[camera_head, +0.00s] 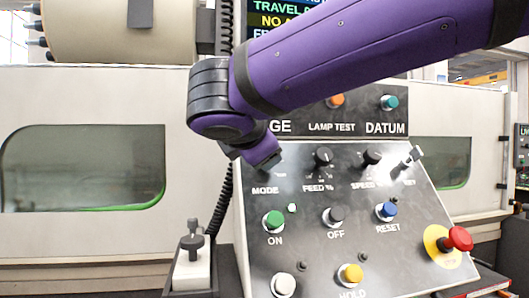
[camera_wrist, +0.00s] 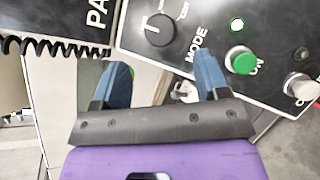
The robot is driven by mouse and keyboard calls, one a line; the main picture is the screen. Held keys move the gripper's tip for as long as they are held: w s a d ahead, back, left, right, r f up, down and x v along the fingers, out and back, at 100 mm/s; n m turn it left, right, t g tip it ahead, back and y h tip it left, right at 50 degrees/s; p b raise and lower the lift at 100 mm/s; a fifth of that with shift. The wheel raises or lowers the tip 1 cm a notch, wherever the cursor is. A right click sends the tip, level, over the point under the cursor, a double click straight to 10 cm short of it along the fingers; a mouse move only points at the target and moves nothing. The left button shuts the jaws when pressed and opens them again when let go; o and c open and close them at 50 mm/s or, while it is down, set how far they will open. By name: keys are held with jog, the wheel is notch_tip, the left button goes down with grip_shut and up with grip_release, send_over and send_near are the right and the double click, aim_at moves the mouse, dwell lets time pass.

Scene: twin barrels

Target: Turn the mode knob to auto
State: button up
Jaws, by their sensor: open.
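The mode knob (camera_wrist: 159,29) is a round black dial with a white pointer mark, set in the dark control panel (camera_wrist: 215,20). The word MODE is printed beside it, and small lettering by the dial seems to include "EDIT"; I cannot read an "auto" mark. My gripper (camera_wrist: 165,66) has its two blue fingers spread apart with nothing between them. The knob lies beyond the fingertips, roughly in line with the gap, not touched. In the head view my gripper (camera_head: 270,160) is over the upper left of the panel, above the MODE label, and hides most of the knob.
Feed (camera_head: 323,155) and speed (camera_head: 372,157) knobs sit to the right, with a key switch (camera_head: 411,157) beyond. The green ON button (camera_head: 273,221) is below. A red emergency stop (camera_head: 459,238) is at lower right. A coiled black cable (camera_wrist: 50,46) runs beside the panel.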

jog(key=shift+v, duration=1.3)
jog(key=s+d+f+m+g+h, duration=0.1)
jog(key=s+d+f+m+g, duration=0.25)
jog(key=d, duration=0.75)
jog(key=d+f+m+g+h, duration=0.1)
jog(key=d+f+m+g, duration=0.35)
jog(key=d, duration=0.75)
jog(key=s+d+f+m+g+y, duration=0.1)
jog(key=s+d+f+m+y, duration=0.3)
jog(key=s+d+f+m, duration=0.7)
jog(key=s+f+m, duration=0.1)
jog(key=s+m, duration=0.1)
jog(key=m, duration=0.2)
jog(key=shift+s+d+f+m+y, duration=0.2)
jog(key=shift+s+d+m+y, duration=0.1)
jog(key=shift+m, duration=0.1)
